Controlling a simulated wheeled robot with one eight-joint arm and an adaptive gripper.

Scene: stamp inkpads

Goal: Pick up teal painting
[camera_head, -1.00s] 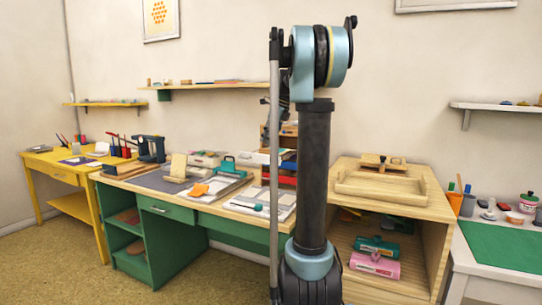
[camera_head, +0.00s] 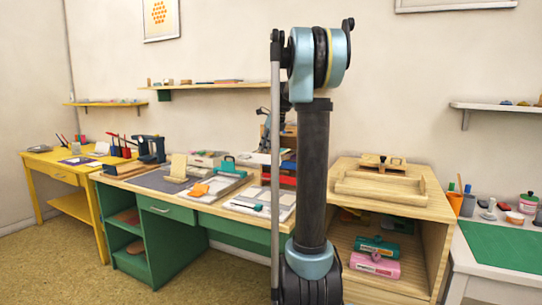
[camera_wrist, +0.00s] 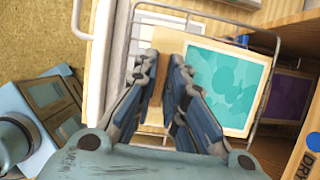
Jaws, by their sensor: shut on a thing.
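The teal painting (camera_wrist: 228,84) shows in the wrist view as a teal sheet with darker blotches and a pale border. It lies right of my gripper (camera_wrist: 165,62), inside a wire rack. A tan edge strip of it runs left between my two fingertips, and my gripper is shut on it there. The right finger covers part of its left side. In the head view I cannot make out the painting, as my arm hides that area.
The wire rack (camera_wrist: 276,50) surrounds the painting closely. A purple sheet (camera_wrist: 289,96) lies to the right, beside a wooden board marked DRY (camera_wrist: 305,160). In the head view a green desk (camera_head: 170,235) holds trays, and a wooden cabinet (camera_head: 385,215) stands right of my arm.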

